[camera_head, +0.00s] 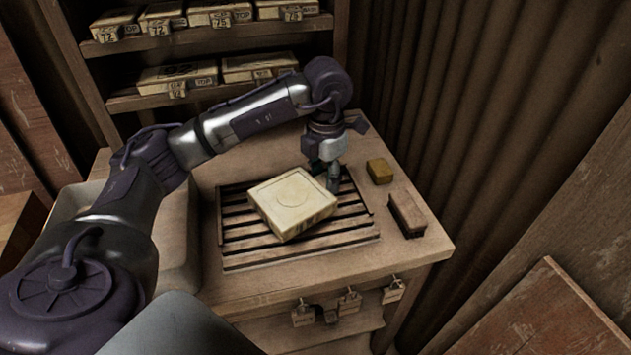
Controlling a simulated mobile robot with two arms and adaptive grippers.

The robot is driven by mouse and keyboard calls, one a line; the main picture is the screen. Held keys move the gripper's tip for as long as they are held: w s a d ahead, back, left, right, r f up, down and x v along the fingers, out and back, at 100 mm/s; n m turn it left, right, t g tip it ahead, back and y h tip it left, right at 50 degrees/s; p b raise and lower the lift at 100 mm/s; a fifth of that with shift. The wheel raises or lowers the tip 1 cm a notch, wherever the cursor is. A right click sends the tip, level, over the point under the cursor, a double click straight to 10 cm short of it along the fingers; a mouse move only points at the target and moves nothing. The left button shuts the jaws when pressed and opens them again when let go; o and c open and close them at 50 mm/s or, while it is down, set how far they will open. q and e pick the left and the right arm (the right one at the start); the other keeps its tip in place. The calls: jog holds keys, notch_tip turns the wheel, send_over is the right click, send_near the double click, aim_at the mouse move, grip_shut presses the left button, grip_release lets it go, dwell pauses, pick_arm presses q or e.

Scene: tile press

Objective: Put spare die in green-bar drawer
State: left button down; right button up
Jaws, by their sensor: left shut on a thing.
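Drawer fronts with small hanging tags (302,314) are below the bench's front edge. No green bar can be made out on them. My right gripper is not in view.
A yellowish small block (380,171) and a dark brown block (407,215) sit right of the rack. Shelves (190,98) behind hold several similar numbered blocks. A pale basin (178,245) is at the bench's left, partly behind my arm. A corrugated wall (460,110) stands at right.

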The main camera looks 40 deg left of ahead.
pick_arm(q)
jog(key=s+d+r, duration=0.3)
jog(key=d+r, duration=0.2)
jog(key=d, duration=0.3)
jog(key=s+d+f+m+p, duration=0.1)
jog(key=s+m, duration=0.4)
jog(key=m, duration=1.1)
jog(key=s+d+f+m+p, duration=0.1)
jog(key=s+m+p, duration=0.3)
jog(key=m, duration=1.2)
jog(key=shift+s+d+f, duration=0.3)
jog(key=shift+s+f, duration=0.05)
jog(key=shift+f, duration=0.3)
jog(key=shift+d, duration=0.15)
